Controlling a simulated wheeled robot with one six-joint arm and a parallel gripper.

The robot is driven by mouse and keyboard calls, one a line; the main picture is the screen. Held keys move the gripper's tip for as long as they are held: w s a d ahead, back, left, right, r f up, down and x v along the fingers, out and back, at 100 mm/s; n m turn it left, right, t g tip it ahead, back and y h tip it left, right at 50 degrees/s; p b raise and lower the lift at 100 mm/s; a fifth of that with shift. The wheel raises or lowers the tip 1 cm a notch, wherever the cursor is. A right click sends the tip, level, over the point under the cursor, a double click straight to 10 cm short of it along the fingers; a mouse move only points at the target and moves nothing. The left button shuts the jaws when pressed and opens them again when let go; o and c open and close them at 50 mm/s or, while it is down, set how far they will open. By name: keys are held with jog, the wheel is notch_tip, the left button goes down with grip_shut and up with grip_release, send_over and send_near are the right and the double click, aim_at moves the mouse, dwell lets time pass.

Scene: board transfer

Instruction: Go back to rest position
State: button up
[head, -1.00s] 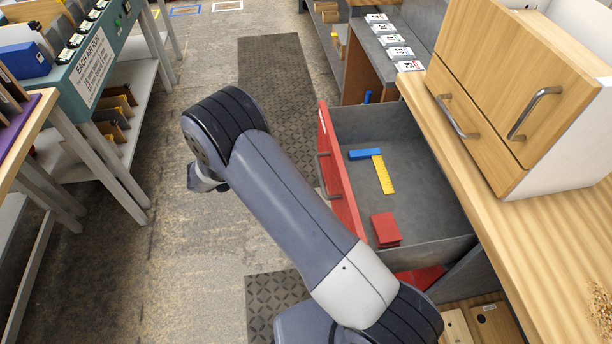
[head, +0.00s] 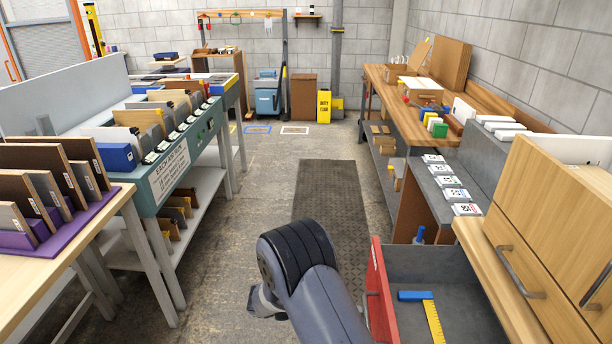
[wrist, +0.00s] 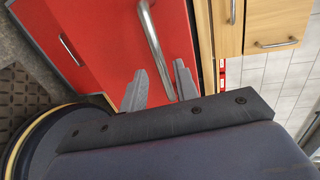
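My gripper (wrist: 160,70) shows in the wrist view with its two grey fingers apart and nothing held between them. Behind the fingers is a red front with a metal bar handle (wrist: 153,40); the fingers do not appear to grip it. In the head view my arm (head: 315,285) is folded low in the aisle, and the fingers are hidden there. The red-fronted drawer (head: 378,285) to its right stands open. A blue piece (head: 415,296) and a yellow ruler-like strip (head: 434,322) lie inside it.
A teal rack of boards (head: 180,160) and a purple board holder (head: 65,228) stand on the left. A wooden cabinet (head: 560,225) and a workbench (head: 440,125) line the right. The aisle with a dark mat (head: 325,195) is clear ahead.

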aim_at(369, 318)
jog(key=shift+s+d+f, duration=0.1)
jog(key=shift+d+f, duration=0.15)
jog(key=shift+d, duration=1.15)
jog(key=shift+s+d+f, duration=0.1)
jog(key=shift+d+f, duration=0.1)
jog(key=shift+d, duration=1.15)
jog(key=shift+a, duration=0.1)
